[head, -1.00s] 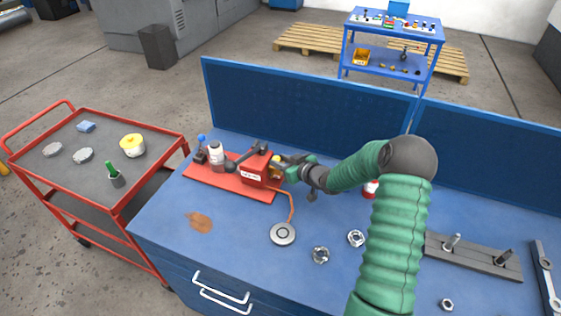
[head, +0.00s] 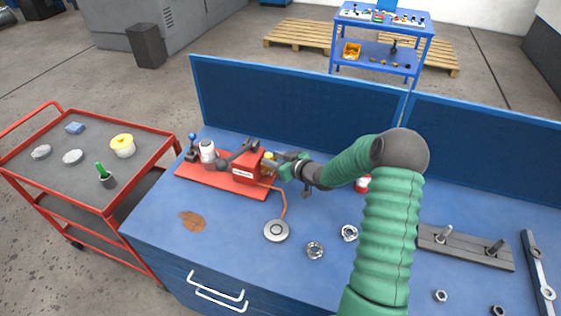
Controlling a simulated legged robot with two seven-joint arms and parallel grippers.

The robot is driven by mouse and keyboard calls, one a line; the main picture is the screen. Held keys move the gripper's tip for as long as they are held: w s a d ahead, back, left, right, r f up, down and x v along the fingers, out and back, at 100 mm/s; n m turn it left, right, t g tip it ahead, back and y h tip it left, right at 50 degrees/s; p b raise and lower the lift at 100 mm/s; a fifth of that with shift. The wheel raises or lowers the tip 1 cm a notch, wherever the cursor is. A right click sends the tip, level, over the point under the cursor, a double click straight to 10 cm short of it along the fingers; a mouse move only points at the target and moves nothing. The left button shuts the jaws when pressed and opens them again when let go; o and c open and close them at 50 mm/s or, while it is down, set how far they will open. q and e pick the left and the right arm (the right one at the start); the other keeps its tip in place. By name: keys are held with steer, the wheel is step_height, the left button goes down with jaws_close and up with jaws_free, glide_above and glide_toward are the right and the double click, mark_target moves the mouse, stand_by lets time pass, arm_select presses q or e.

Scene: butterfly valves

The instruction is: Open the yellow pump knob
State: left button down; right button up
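The yellow pump knob (head: 269,157) sits on the right side of the red pump (head: 246,168), which is mounted on a red base plate (head: 215,181) on the blue workbench. My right gripper (head: 277,165) is at the pump's right side, its fingertips at the knob. The fingers are small and partly hide the knob, so I cannot tell whether they are closed on it. My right arm comes in from the lower right with green sleeves. My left gripper is not in view.
An orange hose runs from the pump to a round grey disc (head: 276,230). Metal nuts (head: 315,250) lie in front. A blue panel (head: 300,103) stands behind the bench. A red cart (head: 82,160) stands at left. A grey bar with bolts (head: 465,247) lies at right.

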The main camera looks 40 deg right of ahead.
steer(key=v, duration=1.6)
steer(key=shift+s, duration=0.3)
